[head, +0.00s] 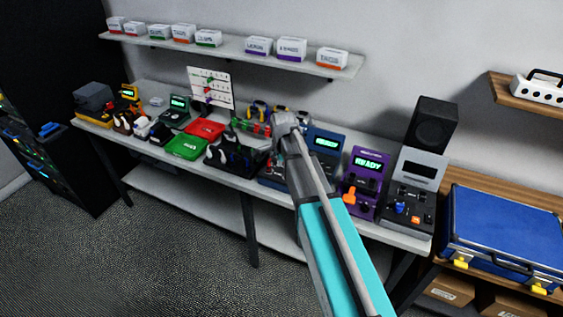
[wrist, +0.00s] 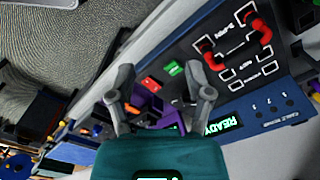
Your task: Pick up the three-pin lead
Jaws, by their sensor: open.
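In the wrist view my gripper (wrist: 160,84) is open, its two grey fingers apart with nothing held between them. It hangs over a dark blue cable tester (wrist: 225,85), seen upside down, with a lit READY display. Two red curved pieces (wrist: 262,30), perhaps the ends of one lead, sit on the tester's white-outlined slots, beyond the fingertips and apart from them. I cannot tell whether this is the three-pin lead, as no pins show clearly. In the head view my arm partly covers the blue tester (head: 326,141), and the fingers cannot be made out.
A purple READY station (head: 366,171) and a grey station (head: 414,180) stand right of my arm. Red (head: 205,129) and green (head: 187,146) trays and a black rack (head: 237,157) lie to the left. A white shelf (head: 235,52) overhangs the bench's back.

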